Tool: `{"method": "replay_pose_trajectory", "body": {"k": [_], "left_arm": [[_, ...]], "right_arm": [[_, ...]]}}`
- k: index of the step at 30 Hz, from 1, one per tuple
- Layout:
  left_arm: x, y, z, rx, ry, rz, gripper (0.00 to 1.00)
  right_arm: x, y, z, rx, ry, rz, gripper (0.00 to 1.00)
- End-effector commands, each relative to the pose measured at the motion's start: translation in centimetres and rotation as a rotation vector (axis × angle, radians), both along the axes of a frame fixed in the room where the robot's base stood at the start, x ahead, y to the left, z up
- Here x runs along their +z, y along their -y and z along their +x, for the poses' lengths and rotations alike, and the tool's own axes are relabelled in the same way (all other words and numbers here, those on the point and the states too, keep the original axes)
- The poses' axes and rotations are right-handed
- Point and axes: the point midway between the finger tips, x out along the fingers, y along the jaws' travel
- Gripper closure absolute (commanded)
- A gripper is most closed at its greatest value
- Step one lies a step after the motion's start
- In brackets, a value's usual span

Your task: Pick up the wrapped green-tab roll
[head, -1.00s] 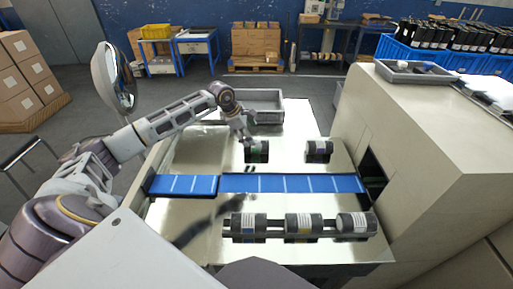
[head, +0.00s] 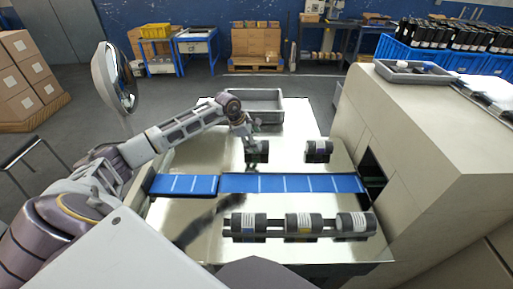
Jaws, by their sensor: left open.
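A dark roll (head: 258,155) lies on the shiny table beyond the blue conveyor; its green tab is hard to see now. My left gripper (head: 250,147) is open right at this roll, its fingers partly over the roll's left and upper side. I cannot tell whether they touch it. A second dark roll with a white label (head: 319,150) lies to the right on the same table. My right gripper is not in view.
The blue conveyor (head: 290,183) runs across the table into the beige machine (head: 430,140) at right. Several rolls (head: 303,223) lie on a rack in front. A grey tray (head: 265,94) stands behind the roll.

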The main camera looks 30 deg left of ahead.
Motion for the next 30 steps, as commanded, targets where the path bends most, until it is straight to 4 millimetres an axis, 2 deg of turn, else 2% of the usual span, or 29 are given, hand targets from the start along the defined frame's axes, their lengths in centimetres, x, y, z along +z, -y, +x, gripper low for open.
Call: {"method": "replay_pose_trajectory", "body": {"k": [6, 12, 30], "left_arm": [[-2.3, 0.5, 0.4, -0.001, -0.004, -0.002, 0.22], [-3.7, 0.8, 1.1, 0.001, -0.001, -0.002, 0.22], [-4.1, 0.8, 1.3, 0.0, -0.001, 0.0, 0.22]], "right_arm": [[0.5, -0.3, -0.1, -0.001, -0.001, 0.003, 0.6], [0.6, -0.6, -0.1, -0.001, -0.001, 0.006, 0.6], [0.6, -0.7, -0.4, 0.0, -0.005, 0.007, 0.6]]}}
